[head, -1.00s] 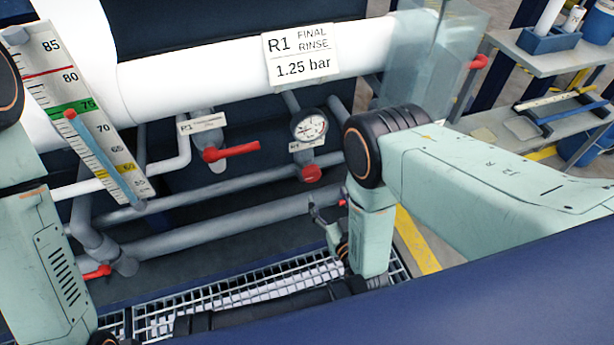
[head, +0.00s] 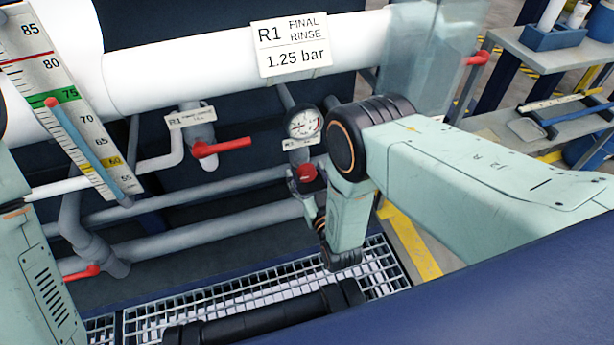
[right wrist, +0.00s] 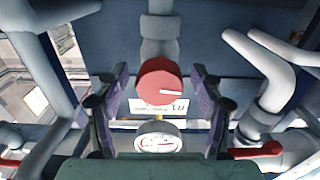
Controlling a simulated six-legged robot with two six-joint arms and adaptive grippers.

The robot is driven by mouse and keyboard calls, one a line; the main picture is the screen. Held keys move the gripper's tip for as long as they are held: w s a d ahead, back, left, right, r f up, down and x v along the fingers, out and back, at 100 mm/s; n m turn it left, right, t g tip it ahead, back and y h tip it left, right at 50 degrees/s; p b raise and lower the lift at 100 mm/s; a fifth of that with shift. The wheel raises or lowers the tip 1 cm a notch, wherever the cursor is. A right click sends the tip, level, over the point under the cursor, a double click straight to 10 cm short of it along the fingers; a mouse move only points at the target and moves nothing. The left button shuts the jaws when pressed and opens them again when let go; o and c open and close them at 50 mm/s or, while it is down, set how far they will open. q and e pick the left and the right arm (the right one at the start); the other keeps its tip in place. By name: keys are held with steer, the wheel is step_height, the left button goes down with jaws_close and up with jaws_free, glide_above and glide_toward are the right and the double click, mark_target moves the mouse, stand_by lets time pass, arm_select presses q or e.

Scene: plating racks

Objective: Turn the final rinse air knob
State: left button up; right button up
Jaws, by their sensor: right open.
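A round red knob (head: 306,173) sits on the pipe below a white dial gauge (head: 303,124). In the right wrist view the red knob (right wrist: 159,81) faces the camera with a white line mark pointing right. My right gripper (head: 302,184) is at the knob, partly hidden by its own wrist in the head view. In the wrist view its open fingers (right wrist: 160,72) stand on the left and right of the knob, with gaps showing on both sides. My left arm shows at the left edge of the head view; its gripper is out of sight.
A sign reading R1 FINAL RINSE 1.25 bar (head: 292,46) hangs on the white pipe. A red lever valve (head: 222,147) is left of the gauge. A metal grating (head: 225,300) lies below. A thermometer scale (head: 62,95) stands at left.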

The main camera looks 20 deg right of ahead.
steer(key=shift+w, duration=0.25)
steer(key=c, duration=1.2)
steer(key=shift+o, duration=0.2)
